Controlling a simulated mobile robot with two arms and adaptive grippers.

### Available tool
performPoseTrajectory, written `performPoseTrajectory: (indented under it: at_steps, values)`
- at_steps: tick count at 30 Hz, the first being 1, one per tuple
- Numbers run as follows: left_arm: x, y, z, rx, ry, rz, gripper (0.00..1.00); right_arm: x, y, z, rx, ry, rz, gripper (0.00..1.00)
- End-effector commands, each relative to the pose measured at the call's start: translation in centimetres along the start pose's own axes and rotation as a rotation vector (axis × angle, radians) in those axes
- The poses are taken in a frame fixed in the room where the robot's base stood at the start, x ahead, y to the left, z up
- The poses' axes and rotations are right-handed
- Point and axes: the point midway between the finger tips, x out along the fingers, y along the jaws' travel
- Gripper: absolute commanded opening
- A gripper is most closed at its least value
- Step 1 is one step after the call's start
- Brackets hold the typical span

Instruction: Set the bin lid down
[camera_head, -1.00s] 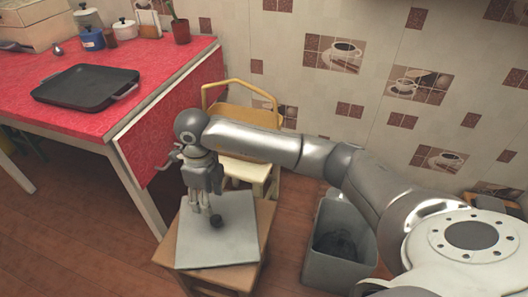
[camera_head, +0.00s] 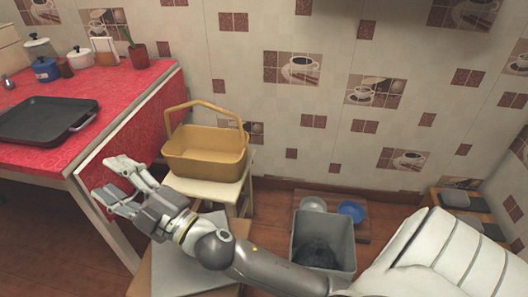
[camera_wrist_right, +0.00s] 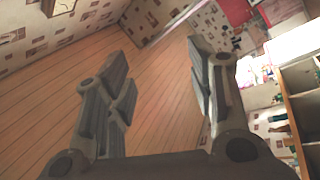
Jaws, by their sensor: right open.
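The bin lid (camera_head: 178,272), a flat grey square, lies on a low wooden stool (camera_head: 139,283) at the bottom left of the head view. My right arm crosses over it and hides part of it, including its knob. My right gripper (camera_head: 106,178) is open and empty, above and to the left of the lid, near the red table's hanging cloth. In the right wrist view the spread fingers (camera_wrist_right: 155,55) have nothing between them. The grey bin (camera_head: 343,236) stands open on the floor to the right, with something dark inside. My left gripper is not in view.
A yellow basket (camera_head: 205,150) stands on a cream stool (camera_head: 207,190) just behind the lid. The red table (camera_head: 120,88) with a black tray (camera_head: 42,118) is at the left. A blue bowl (camera_head: 351,210) sits behind the bin.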

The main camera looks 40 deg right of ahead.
Motion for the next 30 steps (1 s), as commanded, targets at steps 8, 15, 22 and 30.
performPoseTrajectory:
  at_steps: [8,15,22,30]
  values:
    - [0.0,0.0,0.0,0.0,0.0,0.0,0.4,-12.8,-4.3,13.7,0.425,-0.765,-0.105,0.5]
    - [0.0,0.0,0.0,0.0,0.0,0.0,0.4,-28.5,-10.7,15.3,0.7,-1.32,-0.353,0.5]
    - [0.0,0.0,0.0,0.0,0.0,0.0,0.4,-36.3,-12.8,12.6,0.812,-1.561,-0.528,0.5]
    - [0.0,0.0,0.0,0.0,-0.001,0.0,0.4,-37.1,-13.0,12.1,0.822,-1.587,-0.551,0.5]
